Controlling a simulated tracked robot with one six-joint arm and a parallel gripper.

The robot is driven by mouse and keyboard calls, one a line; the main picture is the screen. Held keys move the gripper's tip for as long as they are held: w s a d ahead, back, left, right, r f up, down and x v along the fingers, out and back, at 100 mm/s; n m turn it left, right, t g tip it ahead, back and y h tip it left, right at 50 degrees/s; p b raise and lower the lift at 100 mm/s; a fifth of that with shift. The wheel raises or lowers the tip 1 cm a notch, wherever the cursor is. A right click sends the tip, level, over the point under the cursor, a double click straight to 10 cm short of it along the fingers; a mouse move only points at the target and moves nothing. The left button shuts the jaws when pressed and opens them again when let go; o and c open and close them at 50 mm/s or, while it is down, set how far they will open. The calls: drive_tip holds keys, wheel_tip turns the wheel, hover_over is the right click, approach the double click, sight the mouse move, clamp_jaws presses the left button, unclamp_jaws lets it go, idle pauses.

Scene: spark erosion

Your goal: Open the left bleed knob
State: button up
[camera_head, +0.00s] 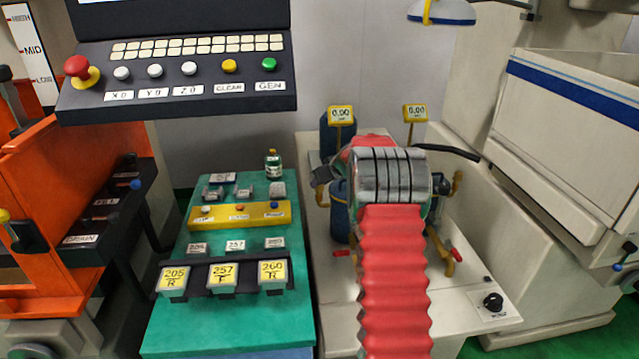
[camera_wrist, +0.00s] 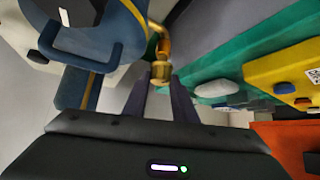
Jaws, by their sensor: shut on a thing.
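In the wrist view a brass bleed knob (camera_wrist: 160,72) sits at the end of a curved brass pipe, beside a blue filter housing (camera_wrist: 92,62). My gripper (camera_wrist: 160,84) has its two dark fingers on either side of the knob, shut on it. The knob's turned position cannot be told. In the head view the left blue canister (camera_head: 340,212) shows in part behind my red-sleeved arm, which hides the knob and my gripper. The left yellow gauge (camera_head: 340,115) and the right yellow gauge (camera_head: 415,112) both read 0.00.
A green cart (camera_head: 225,325) with labelled electrode holders stands left of the pale bench (camera_head: 475,330). Red handles (camera_head: 342,253) and brass pipes (camera_head: 446,260) are close around my arm. A black knob (camera_head: 493,301) sits at the bench's front right.

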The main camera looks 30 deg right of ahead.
drive_tip(key=shift+d+f+n+y, duration=0.15)
drive_tip(key=shift+n+y, duration=1.45)
drive_tip(key=shift+n, duration=0.4)
drive_tip(key=shift+g, duration=0.3)
drive_tip(key=o, duration=1)
drive_tip(key=shift+d, duration=0.1)
drive_tip(key=shift+o, duration=0.2)
drive_tip(key=shift+r, duration=0.2)
drive_tip(key=v, duration=1.3)
drive_tip(key=shift+s+d, duration=0.2)
